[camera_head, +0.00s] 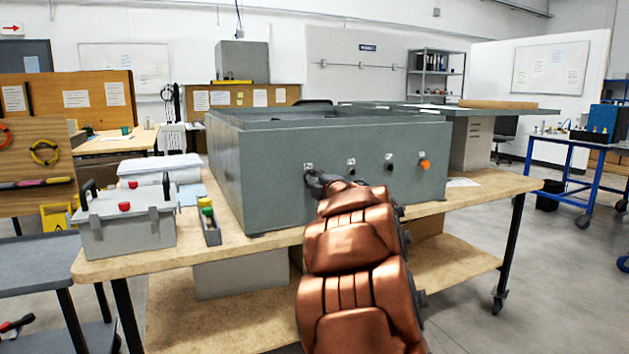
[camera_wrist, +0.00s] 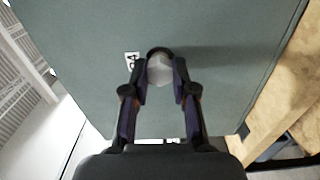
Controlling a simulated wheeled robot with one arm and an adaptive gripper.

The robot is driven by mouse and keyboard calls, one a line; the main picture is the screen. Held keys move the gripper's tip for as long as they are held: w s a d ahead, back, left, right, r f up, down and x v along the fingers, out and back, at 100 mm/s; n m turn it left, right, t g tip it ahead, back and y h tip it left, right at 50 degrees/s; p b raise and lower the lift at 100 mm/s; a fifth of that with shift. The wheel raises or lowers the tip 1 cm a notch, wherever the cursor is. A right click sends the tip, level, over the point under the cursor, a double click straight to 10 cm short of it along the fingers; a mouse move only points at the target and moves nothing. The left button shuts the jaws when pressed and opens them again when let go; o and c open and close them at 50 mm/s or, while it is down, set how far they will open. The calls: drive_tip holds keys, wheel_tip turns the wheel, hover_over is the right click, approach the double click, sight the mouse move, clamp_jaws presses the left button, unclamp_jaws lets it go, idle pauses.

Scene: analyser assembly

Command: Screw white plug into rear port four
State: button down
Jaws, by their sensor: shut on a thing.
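The large grey-green analyser case (camera_head: 270,190) stands on the wooden workbench, its port face toward me. My gripper (camera_head: 317,178) is at the leftmost port of that face, below a small white label (camera_head: 308,166). In the wrist view my gripper (camera_wrist: 160,82) is shut on the white plug (camera_wrist: 160,68), one finger on each side. The plug is at the case face, inside a dark ring, beside a label (camera_wrist: 132,62) that seems to end in 4. The port behind it is hidden, so I cannot tell how deep the plug sits.
Two dark ports (camera_head: 351,172) show to the right, then an orange plug (camera_head: 425,165) at the far right port. A grey toolbox (camera_head: 125,225) and a small tray (camera_head: 211,232) with coloured items stand left of the case on the workbench (camera_head: 472,200).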

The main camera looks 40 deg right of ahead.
drive_tip(key=m+p, duration=0.7)
drive_tip(key=p, duration=0.2)
drive_tip(key=shift+r, duration=0.2)
drive_tip(key=m+p, duration=0.4)
drive_tip(key=p, duration=0.1)
drive_tip(key=shift+p, duration=0.35)
drive_tip(key=m+p, duration=0.3)
drive_tip(key=p, duration=0.2)
drive_tip(key=shift+m, duration=0.3)
drive_tip(key=m+p, duration=0.6)
drive_tip(key=p, duration=0.2)
drive_tip(key=shift+w+m, duration=0.1)
drive_tip(key=shift+m, duration=0.2)
drive_tip(key=shift+m+p, duration=0.7)
drive_tip(key=shift+p, duration=0.1)
drive_tip(key=shift+f+m, duration=0.2)
drive_tip(key=shift+m, duration=0.4)
